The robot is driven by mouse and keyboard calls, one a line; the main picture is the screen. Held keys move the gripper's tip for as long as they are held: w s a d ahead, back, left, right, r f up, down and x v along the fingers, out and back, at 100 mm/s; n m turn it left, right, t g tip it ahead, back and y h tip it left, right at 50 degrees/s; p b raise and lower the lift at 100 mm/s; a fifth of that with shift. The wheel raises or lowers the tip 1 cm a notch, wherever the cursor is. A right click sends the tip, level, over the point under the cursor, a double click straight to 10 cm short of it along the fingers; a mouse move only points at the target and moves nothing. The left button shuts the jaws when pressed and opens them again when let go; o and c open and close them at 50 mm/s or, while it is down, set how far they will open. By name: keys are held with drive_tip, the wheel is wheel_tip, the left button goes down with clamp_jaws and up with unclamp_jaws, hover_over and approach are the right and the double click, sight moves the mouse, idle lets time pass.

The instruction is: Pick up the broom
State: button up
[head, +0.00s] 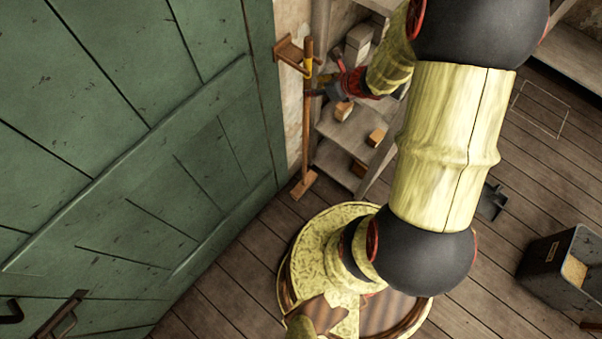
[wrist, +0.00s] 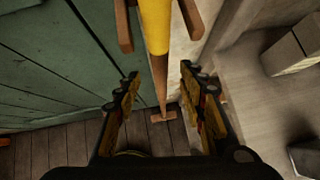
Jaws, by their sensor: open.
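The broom (head: 307,135) stands upright in a wooden wall holder (head: 290,52) beside the green door. It has a wooden handle with a yellow band near the top and a wooden head on the floor. In the wrist view the broom's yellow band (wrist: 155,25) is at top centre, and its handle runs down to the head (wrist: 163,116). My gripper (wrist: 165,90) is open, its two fingers on either side of the handle in the picture. In the head view my gripper (head: 325,86) is close to the handle, right of it. I cannot tell whether they touch.
A grey shelf unit (head: 345,155) with small blocks stands right of the broom. The green door (head: 130,130) fills the left. A dark bin (head: 562,265) and a dustpan (head: 492,202) are on the plank floor at right. The holder's prongs flank the handle.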

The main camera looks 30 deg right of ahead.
sight(310, 86)
drive_tip(key=b+x, duration=0.2)
drive_tip(key=x, duration=0.4)
drive_tip(key=shift+w+f, duration=0.2)
drive_tip(key=shift+w, duration=0.05)
drive_tip(key=shift+r, duration=0.1)
drive_tip(key=shift+c, duration=0.6)
clamp_jaws()
drive_tip(key=shift+r, duration=0.15)
